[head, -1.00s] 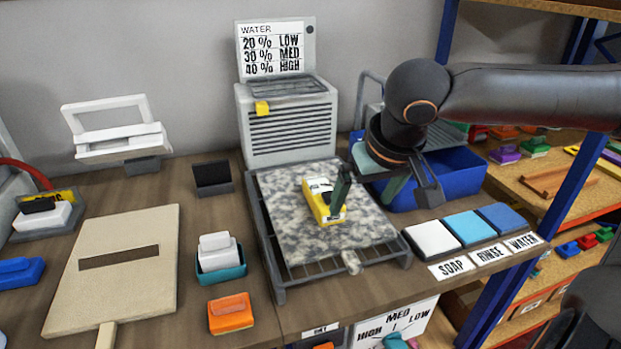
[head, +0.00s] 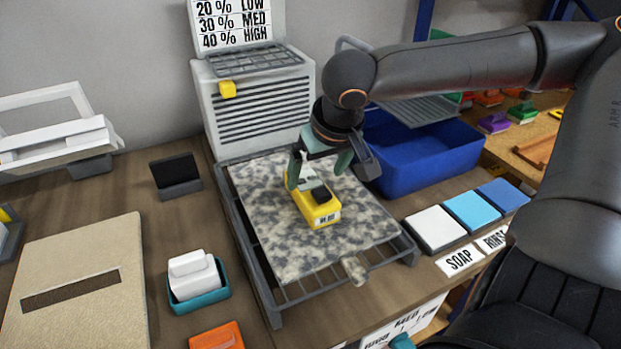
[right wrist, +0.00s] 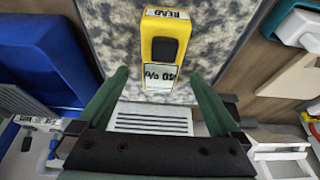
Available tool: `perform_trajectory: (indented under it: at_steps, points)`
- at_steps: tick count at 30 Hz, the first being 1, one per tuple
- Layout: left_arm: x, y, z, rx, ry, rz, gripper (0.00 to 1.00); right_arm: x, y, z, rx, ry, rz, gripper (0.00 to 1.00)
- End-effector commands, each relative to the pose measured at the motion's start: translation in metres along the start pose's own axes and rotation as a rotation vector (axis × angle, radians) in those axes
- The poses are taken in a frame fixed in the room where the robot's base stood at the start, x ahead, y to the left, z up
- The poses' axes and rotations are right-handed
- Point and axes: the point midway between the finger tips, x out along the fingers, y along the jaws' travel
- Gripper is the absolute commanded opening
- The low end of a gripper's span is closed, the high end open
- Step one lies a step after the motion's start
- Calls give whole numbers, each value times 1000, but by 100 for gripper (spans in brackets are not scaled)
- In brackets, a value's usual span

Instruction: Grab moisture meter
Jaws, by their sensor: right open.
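The moisture meter (head: 318,211) is a yellow block with a dark button and a white display. It lies on the speckled rug (head: 275,240) on the wire rack. In the right wrist view the meter (right wrist: 149,50) lies ahead of the fingertips, in line with the gap between them. My right gripper (head: 322,174) is open, at the far end of the meter, with one green finger on each side. In the right wrist view the open gripper (right wrist: 160,82) holds nothing. I cannot tell if a finger touches the meter. My left gripper is not in view.
A grey vented unit (head: 258,105) with a percent sign stands behind the rack (head: 272,312). A blue bin (head: 425,160) stands at right, near my arm. White and blue pads (head: 434,229) lie right of the rack. A teal tray (head: 198,291) stands left.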

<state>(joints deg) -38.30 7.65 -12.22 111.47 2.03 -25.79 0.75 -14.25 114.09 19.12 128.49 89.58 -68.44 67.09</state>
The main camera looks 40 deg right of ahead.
Motion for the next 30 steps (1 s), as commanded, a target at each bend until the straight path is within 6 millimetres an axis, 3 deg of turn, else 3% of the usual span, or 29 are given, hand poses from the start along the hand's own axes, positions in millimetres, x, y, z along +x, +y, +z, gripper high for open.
perform_trajectory:
  at_steps: [5, 15, 25, 30]
  points:
    - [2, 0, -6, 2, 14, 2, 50, 10, 0, 0, 0, 0, 0, 100]
    - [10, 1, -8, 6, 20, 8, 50, 52, -2, -2, 0, -1, 1, 100]
    - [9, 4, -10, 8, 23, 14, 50, 57, -2, -4, 0, 1, 0, 100]
    - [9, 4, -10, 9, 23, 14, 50, 57, -2, -3, 0, 1, 0, 82]
